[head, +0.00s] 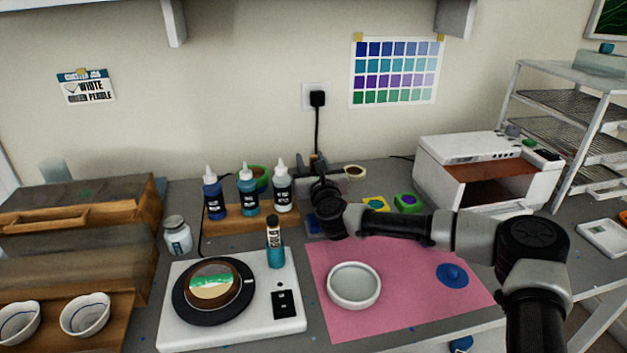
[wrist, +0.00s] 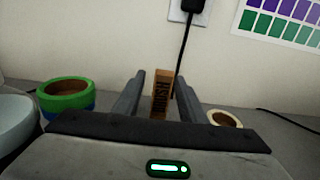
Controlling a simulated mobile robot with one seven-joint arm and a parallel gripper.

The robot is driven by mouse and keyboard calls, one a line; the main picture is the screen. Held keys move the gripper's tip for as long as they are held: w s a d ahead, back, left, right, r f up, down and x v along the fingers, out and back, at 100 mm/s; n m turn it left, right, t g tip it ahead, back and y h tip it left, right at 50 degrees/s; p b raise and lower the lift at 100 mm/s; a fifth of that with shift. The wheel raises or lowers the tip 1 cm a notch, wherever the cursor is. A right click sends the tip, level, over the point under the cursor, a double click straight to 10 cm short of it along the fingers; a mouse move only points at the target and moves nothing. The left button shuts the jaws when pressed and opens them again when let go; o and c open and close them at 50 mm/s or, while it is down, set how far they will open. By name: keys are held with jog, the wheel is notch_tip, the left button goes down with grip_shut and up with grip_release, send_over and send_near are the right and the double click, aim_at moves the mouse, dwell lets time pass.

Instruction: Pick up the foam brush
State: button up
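The foam brush shows in the wrist view as an upright wooden handle (wrist: 161,96) with dark lettering. It stands between the two fingers of my gripper (wrist: 159,92), with a visible gap to the left finger and a narrower one to the right. The gripper looks open. The handle's lower part and any foam head are hidden behind the gripper body. In the head view my gripper (head: 317,178) reaches toward the wall at the back of the bench, and my arm hides most of that spot.
Left of the gripper are a green-and-blue tape roll (wrist: 67,95) and bottles on a wooden stand (head: 236,222). A tan roll (head: 355,172) lies to the right. A black cord (head: 317,130) hangs behind. A white bowl (head: 354,286) stands on the pink mat (head: 400,308).

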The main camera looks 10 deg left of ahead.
grip_shut()
